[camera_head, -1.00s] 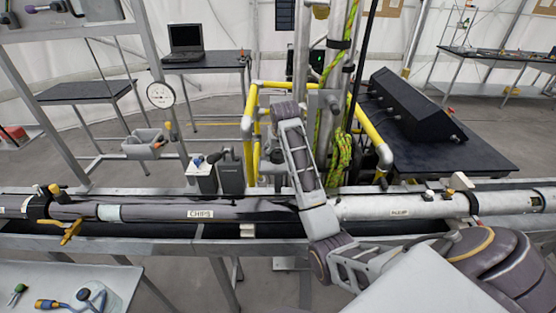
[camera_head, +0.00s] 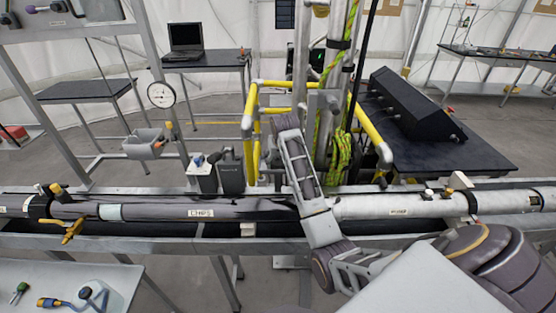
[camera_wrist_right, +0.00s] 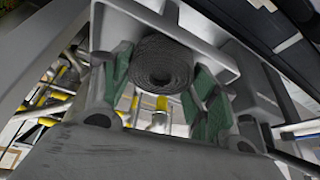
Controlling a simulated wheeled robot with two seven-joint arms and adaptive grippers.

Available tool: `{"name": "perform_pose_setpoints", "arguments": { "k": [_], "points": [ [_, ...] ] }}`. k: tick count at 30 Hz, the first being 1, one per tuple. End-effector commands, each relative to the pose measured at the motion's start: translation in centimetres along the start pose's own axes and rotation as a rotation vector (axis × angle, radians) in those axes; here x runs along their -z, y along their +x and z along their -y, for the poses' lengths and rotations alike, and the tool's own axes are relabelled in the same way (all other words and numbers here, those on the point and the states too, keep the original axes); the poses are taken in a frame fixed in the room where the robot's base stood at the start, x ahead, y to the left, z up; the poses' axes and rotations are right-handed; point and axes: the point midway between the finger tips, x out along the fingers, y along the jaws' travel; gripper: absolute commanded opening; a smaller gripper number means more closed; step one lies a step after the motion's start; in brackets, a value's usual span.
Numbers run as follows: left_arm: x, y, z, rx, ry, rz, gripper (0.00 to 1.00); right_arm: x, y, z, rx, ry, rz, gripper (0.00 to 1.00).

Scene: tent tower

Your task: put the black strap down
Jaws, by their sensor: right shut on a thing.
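The black strap (camera_wrist_right: 160,64) shows in the right wrist view as a tight, ribbed coil seen end-on. My right gripper (camera_wrist_right: 163,92) is shut on it, with a green pad on each side of the coil. A pale grey surface lies just behind the coil, and I cannot tell whether the strap touches it. In the head view my right arm reaches in from the lower right, across the long pipe (camera_head: 260,212). The strap cannot be made out in that view. My left gripper is not in view.
The pipe rests along a grey metal frame in front of me. Yellow rails (camera_head: 375,132) and a green rope (camera_head: 340,155) stand behind it. A dark table (camera_head: 468,160) holds a black console (camera_head: 415,105) at right. A light tray (camera_head: 125,278) with tools is at lower left.

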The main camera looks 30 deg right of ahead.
Motion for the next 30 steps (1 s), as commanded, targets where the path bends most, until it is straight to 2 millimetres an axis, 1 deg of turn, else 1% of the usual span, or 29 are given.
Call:
{"name": "perform_pose_setpoints", "arguments": {
  "k": [4,5,9,23,26,30],
  "points": [
    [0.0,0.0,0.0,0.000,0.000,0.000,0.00,-0.1,0.2,0.0,0.000,0.000,0.000,0.33],
    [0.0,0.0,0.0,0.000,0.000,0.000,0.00,-0.1,0.2,0.0,0.000,0.000,0.001,0.63],
    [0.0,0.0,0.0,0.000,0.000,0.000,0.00,-0.1,0.2,0.0,0.000,0.000,0.000,0.80],
    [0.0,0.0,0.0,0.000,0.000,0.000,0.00,0.1,-0.1,0.0,0.000,0.000,-0.001,0.80],
    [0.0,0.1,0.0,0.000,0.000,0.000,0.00,0.0,-0.6,0.0,0.000,0.000,-0.001,0.80],
    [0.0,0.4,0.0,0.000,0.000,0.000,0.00,0.0,-1.8,0.0,0.000,0.000,-0.002,0.80]
  ]
}}
